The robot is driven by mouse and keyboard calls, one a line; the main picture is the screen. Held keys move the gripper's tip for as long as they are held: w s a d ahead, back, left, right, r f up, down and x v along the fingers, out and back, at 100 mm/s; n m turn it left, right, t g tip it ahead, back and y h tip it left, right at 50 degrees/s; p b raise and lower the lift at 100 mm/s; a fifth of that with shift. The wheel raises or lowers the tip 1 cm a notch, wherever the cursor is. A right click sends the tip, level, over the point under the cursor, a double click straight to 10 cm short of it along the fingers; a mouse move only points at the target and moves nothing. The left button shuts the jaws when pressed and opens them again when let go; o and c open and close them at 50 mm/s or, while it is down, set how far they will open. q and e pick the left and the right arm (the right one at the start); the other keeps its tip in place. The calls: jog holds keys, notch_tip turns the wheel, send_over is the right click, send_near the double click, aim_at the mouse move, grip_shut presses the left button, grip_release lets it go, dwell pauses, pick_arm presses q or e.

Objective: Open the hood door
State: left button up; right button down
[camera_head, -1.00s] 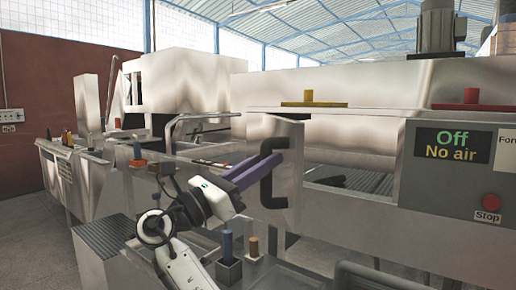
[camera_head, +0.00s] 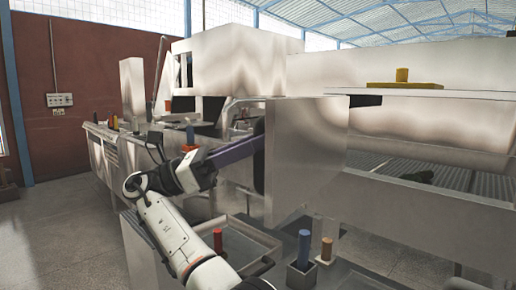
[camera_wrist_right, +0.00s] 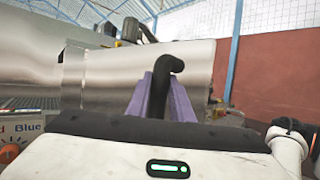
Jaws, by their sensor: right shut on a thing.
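The hood door (camera_head: 305,155) is a shiny metal panel, swung out from the machine front. It also shows in the right wrist view (camera_wrist_right: 112,78). Its black handle (camera_wrist_right: 165,80) stands between the purple fingers of my right gripper (camera_wrist_right: 163,98). The gripper is shut on the handle. My left gripper is not in view.
The hood opening (camera_head: 400,165) shows right of the door. Below the door stand a blue cylinder (camera_head: 304,247), an orange cylinder (camera_head: 326,248) and a red cylinder (camera_head: 217,240) by a metal tray (camera_head: 262,232). Free floor (camera_head: 60,235) lies at the left.

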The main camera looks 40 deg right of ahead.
jog(key=shift+w+d+r, duration=0.1)
jog(key=shift+w+d, duration=0.1)
jog(key=shift+d, duration=0.05)
